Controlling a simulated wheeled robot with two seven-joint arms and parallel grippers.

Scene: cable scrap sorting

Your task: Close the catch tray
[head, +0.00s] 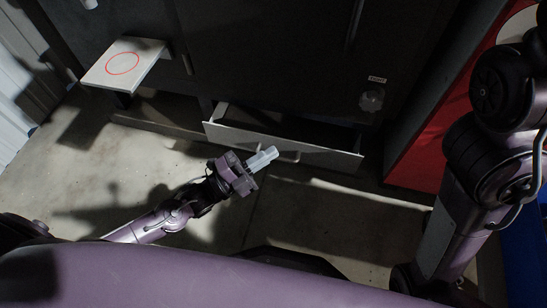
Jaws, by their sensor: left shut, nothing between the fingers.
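The catch tray (325,156) is a grey drawer low in the dark cabinet. It stands pulled out, and its dark inside shows behind the front panel. A light handle on its front is partly hidden by my left gripper. My left gripper (263,158) is shut and empty, with its pale fingers at the tray's front near the handle; I cannot tell whether they touch it. My right arm stands at the right edge, and its gripper is not in view.
A small pale shelf with a red circle (123,64) juts from the cabinet (270,55) at upper left. A round knob (371,100) sits below a small label at right. A red panel (432,128) stands beside the cabinet. The concrete floor (110,180) is clear at left.

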